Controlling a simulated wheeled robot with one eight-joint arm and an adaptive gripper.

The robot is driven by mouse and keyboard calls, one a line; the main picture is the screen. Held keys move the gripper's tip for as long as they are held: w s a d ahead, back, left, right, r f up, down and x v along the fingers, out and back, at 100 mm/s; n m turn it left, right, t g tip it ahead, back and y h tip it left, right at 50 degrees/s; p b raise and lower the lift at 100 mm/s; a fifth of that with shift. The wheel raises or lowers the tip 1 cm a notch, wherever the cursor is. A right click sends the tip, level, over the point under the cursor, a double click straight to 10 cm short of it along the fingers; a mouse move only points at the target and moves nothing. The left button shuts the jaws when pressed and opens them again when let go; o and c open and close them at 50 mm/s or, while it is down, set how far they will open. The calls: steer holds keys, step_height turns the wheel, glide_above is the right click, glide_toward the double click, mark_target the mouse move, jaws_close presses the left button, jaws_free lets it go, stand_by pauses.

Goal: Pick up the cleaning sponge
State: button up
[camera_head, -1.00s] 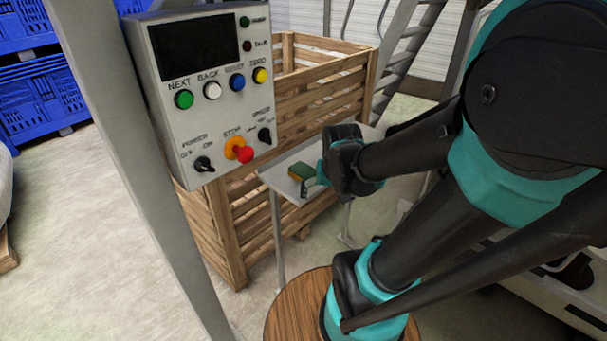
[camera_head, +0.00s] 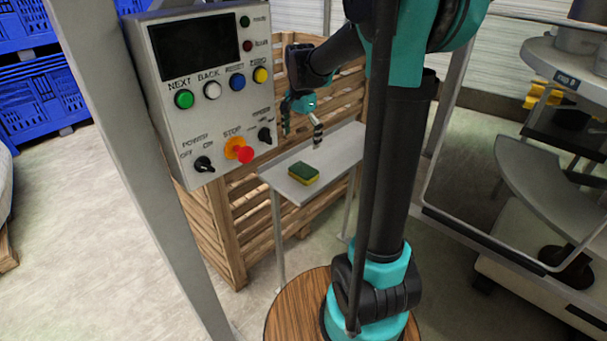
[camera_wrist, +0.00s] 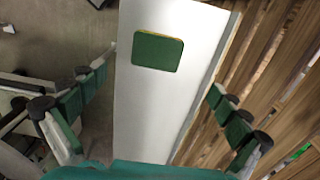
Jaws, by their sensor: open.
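The cleaning sponge (camera_head: 303,173) is a small block with a green top and yellow underside. It lies flat on a narrow grey-white shelf table (camera_head: 340,150), near its left end. In the wrist view the sponge (camera_wrist: 158,51) shows from above as a green rectangle on the pale table (camera_wrist: 155,115). My gripper (camera_head: 302,132) is open and empty, above the table and apart from the sponge. In the wrist view its fingers (camera_wrist: 160,80) are spread wide, one on each side of the table, with the sponge between them towards the top of the picture.
A slatted wooden crate (camera_head: 240,215) stands right behind and beside the table. A control panel (camera_head: 205,85) on a grey post (camera_head: 150,200) is at the left. Shelving with trays (camera_head: 560,170) is at the right. The table top around the sponge is bare.

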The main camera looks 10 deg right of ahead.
glide_above(304, 170)
steer(key=f, duration=0.4)
steer(key=a+f, duration=0.1)
steer(key=f, duration=0.1)
steer(key=shift+w, duration=0.15)
steer(key=shift+d+f, duration=0.25)
steer(key=shift+f, duration=1.1)
steer(key=shift+d+f, duration=0.2)
steer(key=shift+f, duration=1.1)
steer(key=c, duration=0.7)
steer(key=shift+r, duration=0.2)
step_height(304, 170, up, 20)
steer(key=shift+f, duration=0.15)
steer(key=shift+o, duration=0.3)
